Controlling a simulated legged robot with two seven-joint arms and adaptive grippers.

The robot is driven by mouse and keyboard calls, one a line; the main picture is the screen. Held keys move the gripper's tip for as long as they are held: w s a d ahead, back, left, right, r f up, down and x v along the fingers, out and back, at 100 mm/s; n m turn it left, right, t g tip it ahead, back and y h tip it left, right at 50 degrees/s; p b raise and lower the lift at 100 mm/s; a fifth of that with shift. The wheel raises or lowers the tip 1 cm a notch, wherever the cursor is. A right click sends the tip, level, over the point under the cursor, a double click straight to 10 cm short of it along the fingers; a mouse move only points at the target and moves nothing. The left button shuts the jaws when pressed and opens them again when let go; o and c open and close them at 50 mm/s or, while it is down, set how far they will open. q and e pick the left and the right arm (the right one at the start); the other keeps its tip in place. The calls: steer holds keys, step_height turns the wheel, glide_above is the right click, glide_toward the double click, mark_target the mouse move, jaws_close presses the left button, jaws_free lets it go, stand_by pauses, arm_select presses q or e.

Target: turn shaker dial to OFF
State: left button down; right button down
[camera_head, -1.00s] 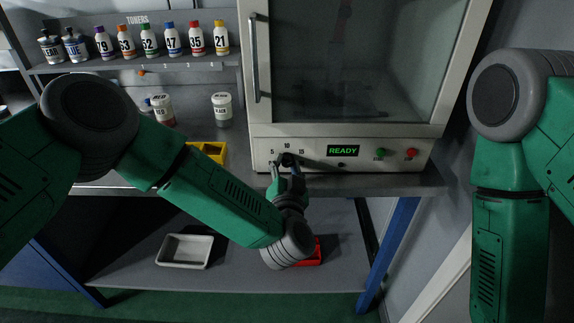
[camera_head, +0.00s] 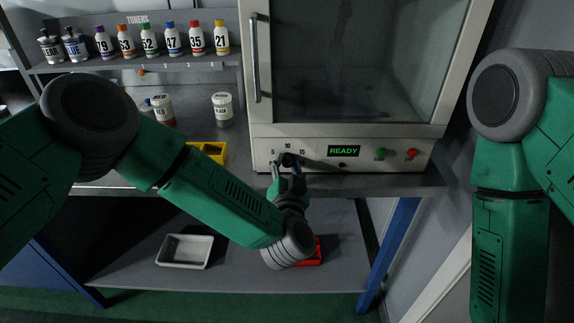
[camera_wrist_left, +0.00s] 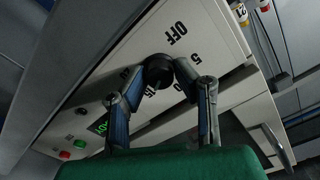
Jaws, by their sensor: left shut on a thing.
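The shaker (camera_head: 345,152) is a white cabinet with a glass door, standing on the bench. Its black dial (camera_wrist_left: 158,66) is on the lower front panel, with the printed marks OFF, 5 and 15 around it in the left wrist view. The dial also shows in the head view (camera_head: 288,157), below the mark 10. My left gripper (camera_wrist_left: 155,78) is shut on the dial, one finger on each side of it. It also shows in the head view (camera_head: 284,166). Where the dial points I cannot tell. My right gripper is out of the picture.
A green-lit READY display (camera_head: 344,151), a green button (camera_head: 382,153) and a red button (camera_head: 411,153) are right of the dial. Toner bottles (camera_head: 148,42) stand on the upper shelf. A yellow bin (camera_head: 212,150) is left of the shaker. A pale tray (camera_head: 185,251) is on the lower shelf.

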arm_select(q)
steer(key=c, duration=1.4)
jaws_free()
steer(key=shift+w+r, duration=0.15)
steer(key=shift+r, duration=0.25)
steer(key=shift+o, duration=0.6)
steer(key=shift+d+f, duration=0.2)
steer(key=shift+f, duration=0.05)
steer(key=s, duration=1.2)
